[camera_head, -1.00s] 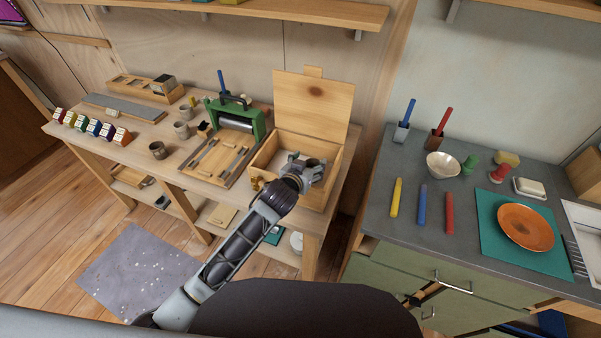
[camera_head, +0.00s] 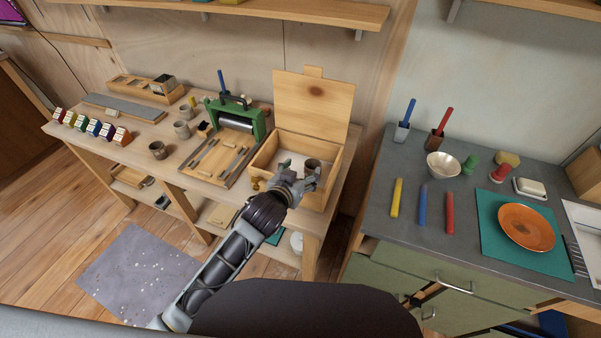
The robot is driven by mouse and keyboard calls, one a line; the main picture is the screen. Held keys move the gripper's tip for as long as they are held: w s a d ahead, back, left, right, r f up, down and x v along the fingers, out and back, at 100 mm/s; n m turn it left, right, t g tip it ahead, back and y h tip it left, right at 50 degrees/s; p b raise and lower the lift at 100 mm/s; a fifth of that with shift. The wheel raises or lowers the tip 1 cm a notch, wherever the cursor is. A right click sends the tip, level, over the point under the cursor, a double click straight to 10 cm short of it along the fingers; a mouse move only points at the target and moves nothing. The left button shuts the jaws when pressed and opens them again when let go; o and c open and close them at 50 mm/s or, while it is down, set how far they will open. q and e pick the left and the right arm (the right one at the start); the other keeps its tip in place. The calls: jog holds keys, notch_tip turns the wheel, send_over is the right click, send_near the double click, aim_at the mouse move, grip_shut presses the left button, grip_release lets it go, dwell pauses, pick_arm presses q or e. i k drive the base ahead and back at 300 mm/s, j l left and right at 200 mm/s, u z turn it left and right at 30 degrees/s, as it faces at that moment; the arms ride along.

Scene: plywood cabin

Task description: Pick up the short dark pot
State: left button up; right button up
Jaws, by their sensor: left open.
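A short dark pot (camera_head: 313,166) stands inside the open wooden box (camera_head: 262,160) on the workbench, near the box's right side. Another small dark pot (camera_head: 158,150) stands on the bench to the left. My left gripper (camera_head: 303,178) is open at the front of the box, just in front of and below the pot in the picture. Its fingers partly cover the pot's lower part, and I cannot tell if they touch it. My right gripper does not show.
The box's raised lid (camera_head: 314,100) stands behind it. A green roller press (camera_head: 238,120) is directly left of the box. Pale mugs (camera_head: 182,130) stand further left.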

aim_at(159, 151)
jog(key=u, duration=1.35)
